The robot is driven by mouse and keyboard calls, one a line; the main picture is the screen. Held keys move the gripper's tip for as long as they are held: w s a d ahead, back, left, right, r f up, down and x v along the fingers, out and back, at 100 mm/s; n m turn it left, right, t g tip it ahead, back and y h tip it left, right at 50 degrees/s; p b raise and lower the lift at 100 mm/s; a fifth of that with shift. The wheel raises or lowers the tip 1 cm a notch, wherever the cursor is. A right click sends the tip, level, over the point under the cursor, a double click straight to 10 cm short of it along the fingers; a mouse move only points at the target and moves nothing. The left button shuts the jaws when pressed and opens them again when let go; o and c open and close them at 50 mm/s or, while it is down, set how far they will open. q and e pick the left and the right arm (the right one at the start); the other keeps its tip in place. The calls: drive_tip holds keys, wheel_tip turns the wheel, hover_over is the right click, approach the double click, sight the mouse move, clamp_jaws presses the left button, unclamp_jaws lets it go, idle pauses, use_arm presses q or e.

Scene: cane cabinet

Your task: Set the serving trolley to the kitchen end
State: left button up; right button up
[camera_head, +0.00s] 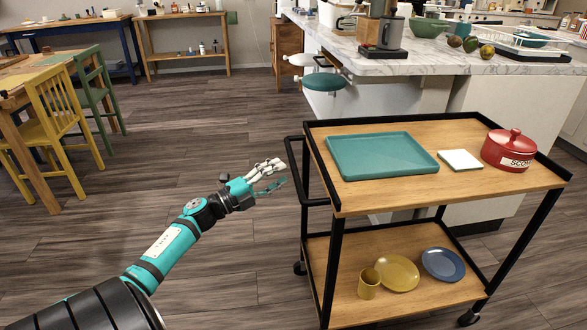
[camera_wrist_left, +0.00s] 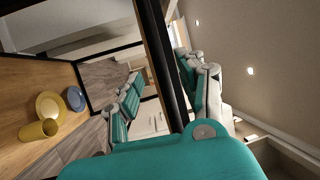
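The serving trolley (camera_head: 470,196) has a black frame and two wooden shelves. It stands at the right, in front of the marble-topped counter (camera_head: 440,66). Its black handle (camera_head: 294,168) sticks out on the left side. My left gripper (camera_head: 272,177) is just left of the handle, fingers spread and pointing toward it. In the left wrist view a dark bar (camera_wrist_left: 164,60) runs between the open fingers (camera_wrist_left: 158,100); whether they touch it cannot be told. The top shelf carries a teal tray (camera_head: 382,155), a white square (camera_head: 460,160) and a red lidded pot (camera_head: 509,149). My right gripper is out of view.
The lower shelf holds a yellow cup (camera_head: 369,283), a yellow plate (camera_head: 398,273) and a blue plate (camera_head: 443,264). A teal stool (camera_head: 325,82) stands by the counter. Yellow (camera_head: 58,112) and green (camera_head: 96,90) chairs are at left. The floor left of the trolley is clear.

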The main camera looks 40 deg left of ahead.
sight(294, 163)
use_arm(q)
drive_tip(key=x, duration=0.5)
drive_tip(key=shift+w, duration=0.2)
clamp_jaws()
idle(0.3)
